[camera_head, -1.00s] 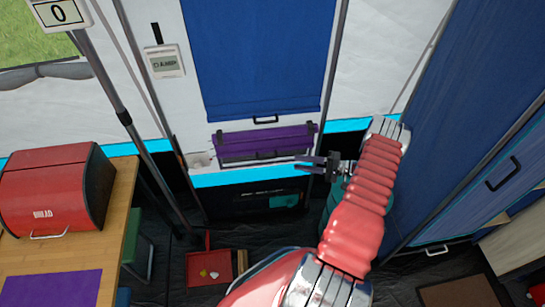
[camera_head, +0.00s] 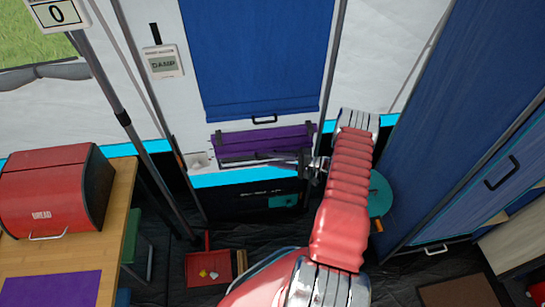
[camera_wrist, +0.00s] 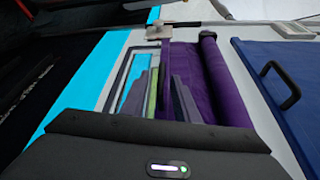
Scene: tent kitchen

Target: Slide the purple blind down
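The purple blind (camera_head: 245,142) is a short rolled bundle across a window opening, below a larger blue blind (camera_head: 258,60). In the wrist view the purple blind (camera_wrist: 222,82) stands upright as a roll with a flat purple strip beside it. My gripper (camera_head: 285,158) reaches in from the right, in front of the purple blind's lower part. In the wrist view my gripper (camera_wrist: 158,92) has its fingers apart, beside the purple strip, with a greenish strip showing between them. I cannot tell whether a finger touches the blind.
The blue blind has a black handle (camera_head: 264,120). A blue door panel (camera_head: 435,130) stands close on the right. A pole (camera_head: 125,118), a red bread bin (camera_head: 55,190) and a wooden table (camera_head: 115,220) are at left. A red dustpan (camera_head: 208,268) lies on the floor.

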